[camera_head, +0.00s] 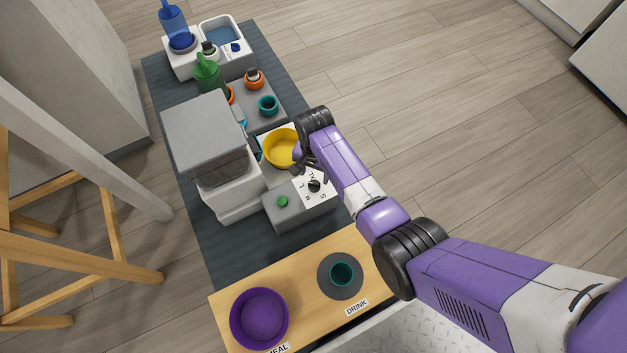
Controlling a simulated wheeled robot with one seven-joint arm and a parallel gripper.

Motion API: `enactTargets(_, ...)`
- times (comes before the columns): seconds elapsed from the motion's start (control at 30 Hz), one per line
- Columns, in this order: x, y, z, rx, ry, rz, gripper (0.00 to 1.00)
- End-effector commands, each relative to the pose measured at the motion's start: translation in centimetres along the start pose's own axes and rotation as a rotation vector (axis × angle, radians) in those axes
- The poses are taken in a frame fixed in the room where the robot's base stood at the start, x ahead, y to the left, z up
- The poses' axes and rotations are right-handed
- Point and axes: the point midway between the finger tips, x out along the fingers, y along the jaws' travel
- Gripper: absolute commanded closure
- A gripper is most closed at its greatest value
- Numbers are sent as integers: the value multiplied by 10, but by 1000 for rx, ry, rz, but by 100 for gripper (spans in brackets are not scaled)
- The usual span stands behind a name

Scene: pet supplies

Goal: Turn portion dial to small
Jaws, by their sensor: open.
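The portion dial (314,186) is a small black knob on a white plate with letters around it, among them S and L. The plate lies on top of a grey box (294,217) that also carries a green button (282,201). The dial's exact pointing direction is too small to tell. My gripper (297,160) is open, just above and left of the dial, next to the yellow bowl (280,147). My purple arm comes in from the lower right and covers part of the dial plate's right side. Whether a fingertip touches the dial cannot be told.
A grey-lidded white dispenser (203,135) stands left of the dial box. Green and orange containers and a teal cup (268,105) stand behind. A wooden board (300,281) in front bears a purple bowl (259,317) and a teal cup on a grey disc (341,291). The floor at right is clear.

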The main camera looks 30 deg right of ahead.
Motion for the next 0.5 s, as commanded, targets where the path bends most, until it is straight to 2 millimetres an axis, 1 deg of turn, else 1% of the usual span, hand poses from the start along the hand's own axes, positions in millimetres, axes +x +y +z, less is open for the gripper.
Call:
enactTargets(0.03,11,0,0,0,-1,1,42)
enactTargets(0.2,39,0,0,-2,0,0,42)
enactTargets(0.33,56,0,0,-2,1,-1,42)
enactTargets(0.5,69,-1,-1,-2,2,-2,42)
